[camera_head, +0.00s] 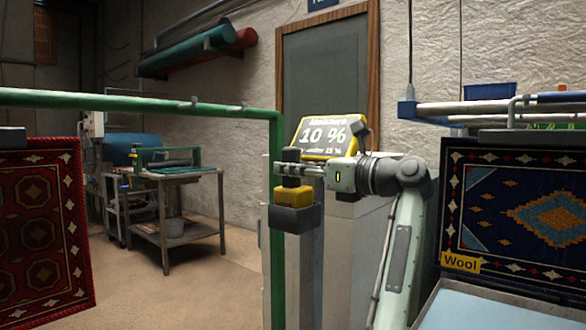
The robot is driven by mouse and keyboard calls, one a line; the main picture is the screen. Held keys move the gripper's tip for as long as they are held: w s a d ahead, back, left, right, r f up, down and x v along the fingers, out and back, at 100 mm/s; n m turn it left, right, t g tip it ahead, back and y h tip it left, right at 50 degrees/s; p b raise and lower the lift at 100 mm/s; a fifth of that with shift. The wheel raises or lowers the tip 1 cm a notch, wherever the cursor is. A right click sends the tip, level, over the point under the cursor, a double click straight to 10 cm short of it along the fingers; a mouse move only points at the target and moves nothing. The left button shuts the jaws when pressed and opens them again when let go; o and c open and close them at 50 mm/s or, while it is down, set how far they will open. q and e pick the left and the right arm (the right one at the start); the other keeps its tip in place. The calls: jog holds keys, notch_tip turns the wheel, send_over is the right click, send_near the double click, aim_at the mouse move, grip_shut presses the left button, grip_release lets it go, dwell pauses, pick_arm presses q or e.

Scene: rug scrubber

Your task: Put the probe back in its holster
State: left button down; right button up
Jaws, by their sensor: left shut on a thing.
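The probe (293,196) has a yellow body and a dark upper part, and it stands about upright. My left gripper (298,170) points left and is shut on the probe's dark upper part. The dark grey holster (295,218) is a box on the front of a pale post, directly below the yellow body. The probe's lower end is hidden by the holster's rim, and I cannot tell how deep it sits. The yellow-framed moisture meter (330,136) stands behind my gripper and reads 10 %. My right gripper is not in view.
A red rug (40,225) hangs at left. A blue rug (520,215) with a "Wool" tag hangs at right. A workbench (178,205) stands farther back, with open floor before it.

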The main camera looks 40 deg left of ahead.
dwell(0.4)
pick_arm(q)
jog(key=c, duration=1.2)
grip_release()
